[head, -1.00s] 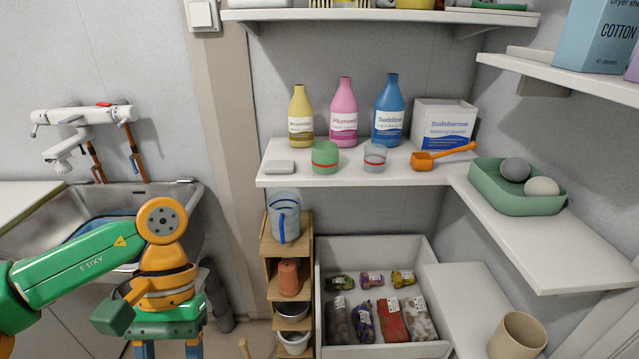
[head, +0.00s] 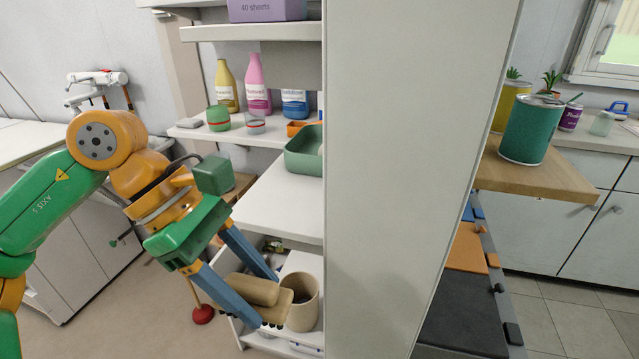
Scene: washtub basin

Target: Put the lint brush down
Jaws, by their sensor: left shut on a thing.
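My left gripper (head: 236,288) shows in the head view with its blue fingers pointing down and to the right. It is shut on a tan lint brush (head: 258,291), which has a rounded body and a flatter part with dark specks along its lower edge. The brush is held in the air and appears in front of the low shelf area, overlapping a beige cup (head: 303,302) in the picture. I cannot tell whether it touches the cup. My right gripper is not in view.
A white shelf (head: 285,205) with a green tray (head: 304,152) stands behind the gripper. A tall pale panel (head: 400,180) blocks the middle right. Beyond it, a wooden worktop (head: 545,182) bears a teal can (head: 531,130). A red plunger (head: 203,314) stands on the floor.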

